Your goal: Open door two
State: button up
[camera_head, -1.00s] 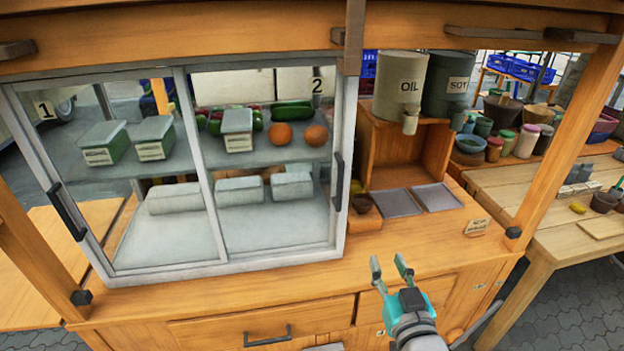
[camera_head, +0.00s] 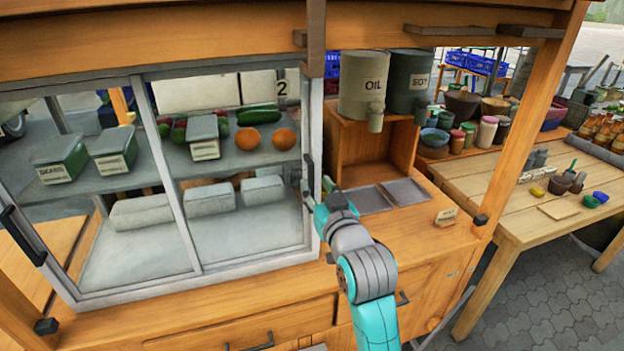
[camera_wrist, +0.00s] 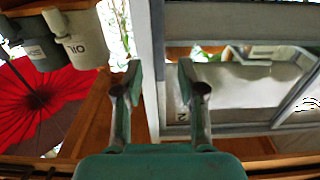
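Door two (camera_head: 232,257) is the right glass panel of the display case, in a light grey frame with a "2" label (camera_head: 282,90) at its top right. It looks closed. Its dark upright handle (camera_head: 310,170) is on the right frame edge, partly covered by my gripper. My gripper (camera_head: 317,186) is at the lower end of that handle. In the wrist view, my gripper (camera_wrist: 159,75) is open, and the pale door frame (camera_wrist: 149,45) shows between and beyond its fingers. I cannot make out the handle there or tell whether the fingers touch anything.
Door one (camera_head: 130,286), with a dark handle (camera_head: 22,236), is at left. OIL (camera_head: 362,85) and SOY (camera_head: 409,82) containers stand on a wooden shelf right of the case. Metal trays (camera_head: 405,191) lie on the counter (camera_head: 420,236) beside my arm.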

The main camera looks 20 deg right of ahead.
aim_at(312, 178)
jog(key=shift+w, duration=1.85)
grip_shut()
